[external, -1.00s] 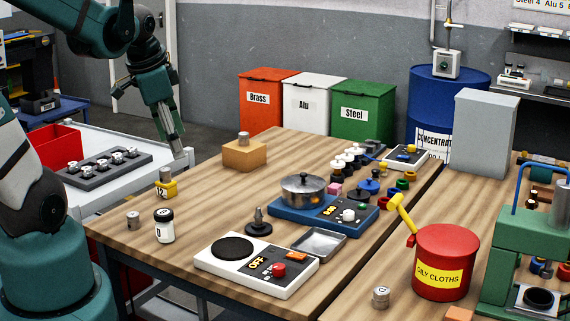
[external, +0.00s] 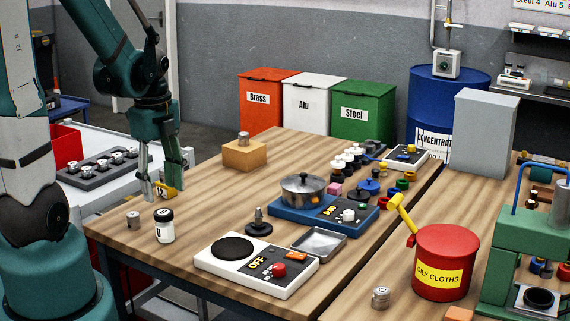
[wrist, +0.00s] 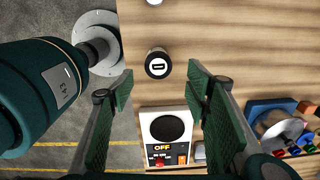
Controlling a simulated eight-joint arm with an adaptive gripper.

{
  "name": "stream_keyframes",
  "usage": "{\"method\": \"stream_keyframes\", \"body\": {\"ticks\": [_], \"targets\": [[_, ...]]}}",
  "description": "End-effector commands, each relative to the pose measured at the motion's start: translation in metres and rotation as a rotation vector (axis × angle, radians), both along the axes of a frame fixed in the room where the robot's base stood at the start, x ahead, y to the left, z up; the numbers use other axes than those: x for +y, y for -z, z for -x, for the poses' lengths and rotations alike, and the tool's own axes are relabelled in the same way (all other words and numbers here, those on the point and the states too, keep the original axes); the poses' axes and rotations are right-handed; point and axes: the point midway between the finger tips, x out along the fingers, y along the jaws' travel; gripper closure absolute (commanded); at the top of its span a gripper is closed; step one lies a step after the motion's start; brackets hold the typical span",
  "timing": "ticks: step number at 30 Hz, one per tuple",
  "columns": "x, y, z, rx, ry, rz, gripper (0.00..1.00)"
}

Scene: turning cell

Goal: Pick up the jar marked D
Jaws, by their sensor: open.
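The jar marked D (external: 164,227) is white with a dark lid and stands upright near the left front edge of the wooden table. In the wrist view the jar (wrist: 157,65) shows from above, its lid also marked D, between and just beyond the fingertips. My gripper (external: 164,192) points down with its fingers apart, above and slightly behind the jar in the external view. In the wrist view my gripper (wrist: 160,76) is open with nothing between its green pads. The fingers do not touch the jar.
A white hot plate (external: 257,264) marked OFF and a dark knobbed piece (external: 258,224) stand to the right.

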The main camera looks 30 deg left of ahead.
Motion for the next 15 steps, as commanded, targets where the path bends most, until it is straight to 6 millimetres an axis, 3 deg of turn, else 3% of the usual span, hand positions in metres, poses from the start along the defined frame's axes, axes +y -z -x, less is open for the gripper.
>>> {"method": "stream_keyframes", "body": {"ticks": [15], "targets": [[0.0034, 0.0102, 0.0025, 0.027, 0.076, 0.004, 0.52]]}}
